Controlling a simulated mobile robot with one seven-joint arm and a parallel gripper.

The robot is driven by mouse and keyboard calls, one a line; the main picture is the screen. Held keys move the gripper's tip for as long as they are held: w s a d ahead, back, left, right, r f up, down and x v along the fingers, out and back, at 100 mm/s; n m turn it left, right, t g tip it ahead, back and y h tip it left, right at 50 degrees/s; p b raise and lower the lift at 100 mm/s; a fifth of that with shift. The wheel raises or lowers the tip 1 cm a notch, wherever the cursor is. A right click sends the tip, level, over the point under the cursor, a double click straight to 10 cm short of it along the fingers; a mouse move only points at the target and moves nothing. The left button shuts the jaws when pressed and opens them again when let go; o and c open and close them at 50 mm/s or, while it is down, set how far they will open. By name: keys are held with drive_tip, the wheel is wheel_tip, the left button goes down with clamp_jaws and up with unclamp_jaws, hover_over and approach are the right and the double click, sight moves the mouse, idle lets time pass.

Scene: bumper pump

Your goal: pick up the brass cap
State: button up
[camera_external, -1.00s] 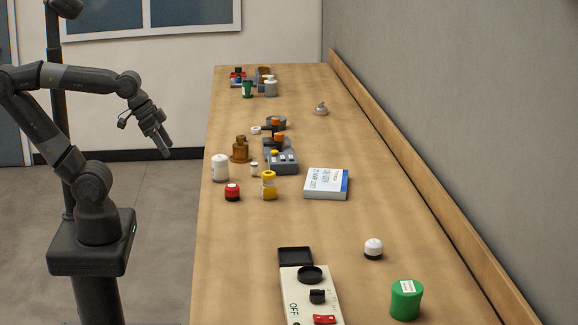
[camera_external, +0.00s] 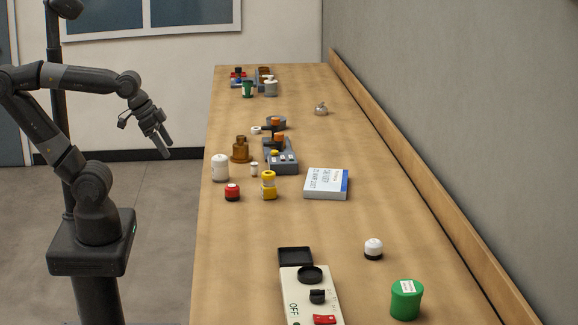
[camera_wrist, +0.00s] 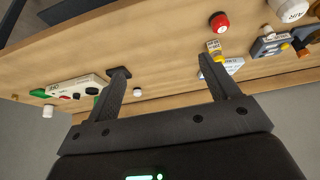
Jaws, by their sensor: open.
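I cannot single out a brass cap with certainty. A brown, brass-toned stepped piece (camera_external: 240,151) stands near the left edge of the bench in the external view, behind a white jar. My gripper (camera_external: 161,146) hangs in the air left of the bench, well apart from everything on it. In the wrist view my gripper (camera_wrist: 162,66) has its two fingers wide apart with nothing between them. The brown piece is not clearly seen there.
The wooden bench (camera_external: 380,205) holds a white jar (camera_external: 220,168), a red-topped pot (camera_external: 232,192), a yellow bottle (camera_external: 268,187), a grey device (camera_external: 283,161), a blue-and-white box (camera_external: 326,183) and a green tub (camera_external: 406,300). A wall runs along its right side.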

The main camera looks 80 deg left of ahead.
drive_tip(key=w+a+r+n, duration=0.1)
drive_tip(key=w+a+r, duration=0.1)
drive_tip(key=w+a, duration=0.7)
drive_tip(key=n+g+y, duration=0.2)
drive_tip(key=n, duration=0.1)
approach(238, 144)
wheel_tip(238, 144, down, 3)
drive_tip(key=a, duration=0.2)
drive_tip(key=shift+n, duration=0.3)
drive_tip(key=x, duration=0.4)
drive_tip(key=shift+d+f, duration=0.1)
drive_tip(key=shift+f, duration=0.2)
drive_tip(key=shift+w+f, duration=0.4)
drive_tip(key=shift+f, duration=0.15)
drive_tip(key=shift+t, duration=0.3)
drive_tip(key=x, duration=0.4)
drive_tip(key=shift+w+d, duration=0.2)
drive_tip(key=shift+w, duration=0.1)
drive_tip(key=shift+r, duration=0.1)
